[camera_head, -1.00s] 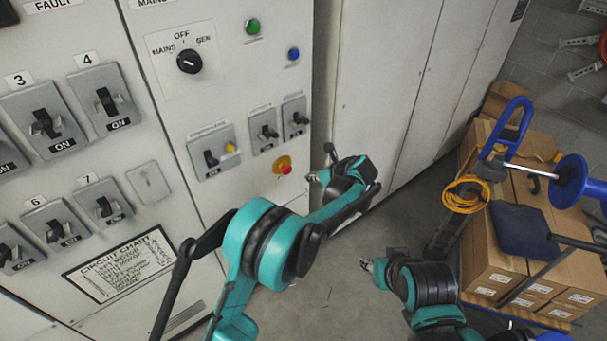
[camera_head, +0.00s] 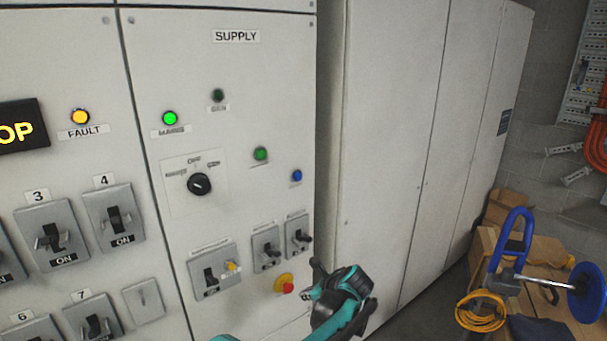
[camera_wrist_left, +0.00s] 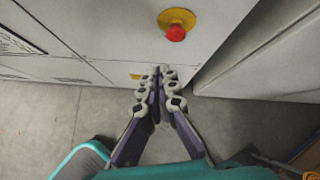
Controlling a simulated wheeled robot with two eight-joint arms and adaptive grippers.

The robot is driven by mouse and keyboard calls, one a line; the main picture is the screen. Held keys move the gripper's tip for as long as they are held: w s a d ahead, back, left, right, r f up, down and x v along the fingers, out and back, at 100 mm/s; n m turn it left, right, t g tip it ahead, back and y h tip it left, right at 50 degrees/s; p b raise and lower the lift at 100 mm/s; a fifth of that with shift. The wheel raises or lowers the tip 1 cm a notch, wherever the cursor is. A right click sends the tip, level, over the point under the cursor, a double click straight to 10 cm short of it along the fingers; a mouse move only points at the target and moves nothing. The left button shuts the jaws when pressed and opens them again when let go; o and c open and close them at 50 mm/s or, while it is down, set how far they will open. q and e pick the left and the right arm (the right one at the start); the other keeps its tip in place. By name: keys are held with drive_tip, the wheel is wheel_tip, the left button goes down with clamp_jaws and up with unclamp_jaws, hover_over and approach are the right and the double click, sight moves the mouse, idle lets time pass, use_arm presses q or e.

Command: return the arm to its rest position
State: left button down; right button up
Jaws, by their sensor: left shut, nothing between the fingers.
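My left gripper (camera_head: 310,293) is at the lower middle of the head view, in front of the cabinet and just right of a red push button (camera_head: 288,288) on a yellow plate. In the left wrist view its fingers (camera_wrist_left: 164,80) are together with nothing between them. The red button also shows there (camera_wrist_left: 176,33), above the fingertips and apart from them. Most of the left arm is below the head view's edge. My right gripper is not in view.
The supply panel (camera_head: 236,120) carries lamps, a rotary selector (camera_head: 199,184) and several switches. A plain grey cabinet (camera_head: 390,150) stands to its right. Grey floor (camera_wrist_left: 230,125) lies below.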

use_arm(q)
drive_tip(key=s+a+r+n+g+h, duration=0.1)
drive_tip(key=s+a+r+n, duration=0.3)
drive_tip(key=s+a+n, duration=0.25)
drive_tip(key=s+a+r+n+h, duration=0.2)
drive_tip(key=s+a+r+n, duration=0.25)
drive_tip(key=s+a, duration=0.25)
drive_tip(key=s+a+f+n+h, duration=0.1)
drive_tip(key=s+a+f+n, duration=0.1)
drive_tip(key=s+n, duration=0.5)
drive_tip(key=s+a+f+n+t+h, duration=0.1)
drive_tip(key=s+a+f+n, duration=0.1)
drive_tip(key=s+a+n, duration=0.2)
drive_tip(key=s+n, duration=0.3)
drive_tip(key=s, duration=0.5)
drive_tip(key=shift+s, duration=0.15)
